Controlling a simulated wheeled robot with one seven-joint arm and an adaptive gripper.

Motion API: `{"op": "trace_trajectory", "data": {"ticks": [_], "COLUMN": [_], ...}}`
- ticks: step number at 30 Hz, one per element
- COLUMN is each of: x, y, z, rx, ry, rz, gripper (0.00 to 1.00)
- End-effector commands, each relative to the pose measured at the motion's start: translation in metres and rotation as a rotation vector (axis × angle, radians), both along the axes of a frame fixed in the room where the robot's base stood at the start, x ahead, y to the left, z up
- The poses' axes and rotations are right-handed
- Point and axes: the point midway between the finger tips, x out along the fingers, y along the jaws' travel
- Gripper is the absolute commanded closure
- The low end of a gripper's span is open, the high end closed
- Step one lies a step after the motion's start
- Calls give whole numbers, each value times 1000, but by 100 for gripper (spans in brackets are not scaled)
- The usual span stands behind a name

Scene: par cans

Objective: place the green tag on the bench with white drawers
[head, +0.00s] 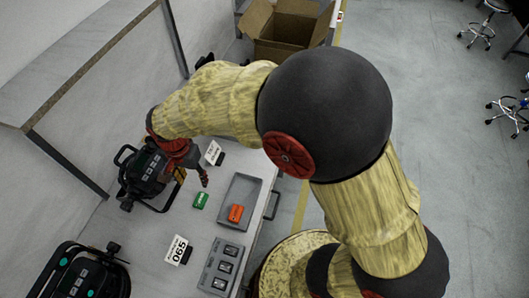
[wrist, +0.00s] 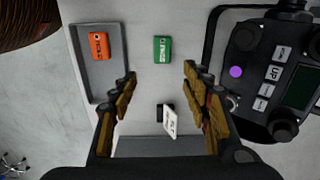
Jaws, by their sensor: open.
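The green tag (head: 200,200) lies flat on the grey bench top (head: 205,228), just left of a shallow grey tray. In the wrist view the green tag (wrist: 162,49) is beyond the fingertips, roughly centred between them. My gripper (head: 191,177) is above the bench close to the tag, apart from it. In the wrist view my gripper (wrist: 160,85) has its fingers wide apart with nothing between them. I see no white drawers clearly in either view.
An orange tag (head: 236,213) lies in the grey tray (head: 254,184). A black device (head: 140,172) stands beside my gripper, another (head: 82,272) nearer. An open cardboard box (head: 285,28) is behind.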

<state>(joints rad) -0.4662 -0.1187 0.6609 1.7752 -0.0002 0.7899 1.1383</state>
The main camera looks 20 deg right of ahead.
Motion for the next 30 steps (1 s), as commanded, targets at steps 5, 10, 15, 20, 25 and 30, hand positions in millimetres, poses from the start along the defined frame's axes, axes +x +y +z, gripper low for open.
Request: {"op": "trace_trajectory", "data": {"ticks": [5, 10, 15, 20, 25, 30], "x": [-10, -55, -108, -140, -150, -150], "y": [-67, -137, -184, -204, -209, -209], "z": [95, 166, 202, 212, 213, 213], "rx": [25, -13, -99, -165, -189, -189], "ry": [-133, -276, -387, -436, -447, -447], "rz": [157, 349, 518, 616, 652, 654], "gripper": [52, 52, 52, 52, 52, 52]}}
